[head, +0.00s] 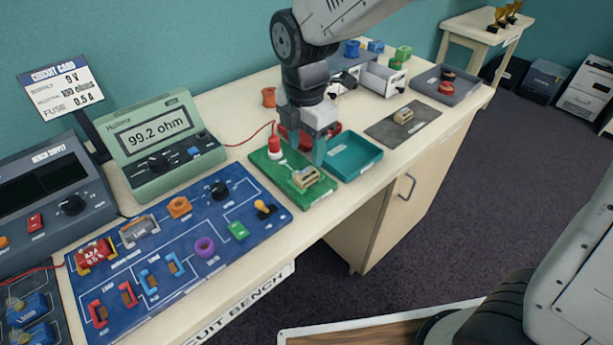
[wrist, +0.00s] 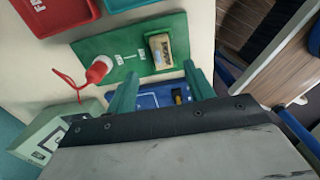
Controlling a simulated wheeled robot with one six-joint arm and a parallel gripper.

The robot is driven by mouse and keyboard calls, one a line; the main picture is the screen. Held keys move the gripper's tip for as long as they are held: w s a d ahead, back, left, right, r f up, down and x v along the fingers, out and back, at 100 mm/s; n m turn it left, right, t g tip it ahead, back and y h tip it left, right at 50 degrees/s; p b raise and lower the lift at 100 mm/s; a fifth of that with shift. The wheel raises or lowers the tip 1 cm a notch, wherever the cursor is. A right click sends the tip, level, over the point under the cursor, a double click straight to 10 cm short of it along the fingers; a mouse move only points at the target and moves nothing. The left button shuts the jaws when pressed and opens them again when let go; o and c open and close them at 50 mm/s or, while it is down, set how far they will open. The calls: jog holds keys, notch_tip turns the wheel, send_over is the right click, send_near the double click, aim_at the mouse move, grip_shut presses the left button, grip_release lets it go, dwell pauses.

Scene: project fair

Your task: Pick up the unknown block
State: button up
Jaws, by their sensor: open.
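A small tan block (head: 305,177) sits on the green board (head: 271,170) near its front right corner. In the wrist view the block (wrist: 160,50) lies just beyond my fingertips, slightly towards the right finger. A similar tan block (head: 403,116) lies on the dark grey mat (head: 425,118); I cannot tell from markings which block is the unknown one. My gripper (head: 304,150) is above the green board, open and empty. Its teal fingers (wrist: 161,85) are apart, with no block between them.
A red probe (head: 274,145) with a cable stands on the green board. A teal tray (head: 352,157) is right beside it, with a red tray (head: 330,134) behind. The meter (head: 158,141) reads 99.2 ohm. A blue circuit panel (head: 185,240) lies at left.

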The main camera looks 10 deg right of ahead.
aim_at(306, 174)
notch_tip(306, 174, down, 6)
jog(key=shift+s+d+f, duration=0.1)
jog(key=shift+f, duration=0.15)
jog(key=shift+c, duration=0.3)
grip_shut()
jog(key=shift+r, duration=0.1)
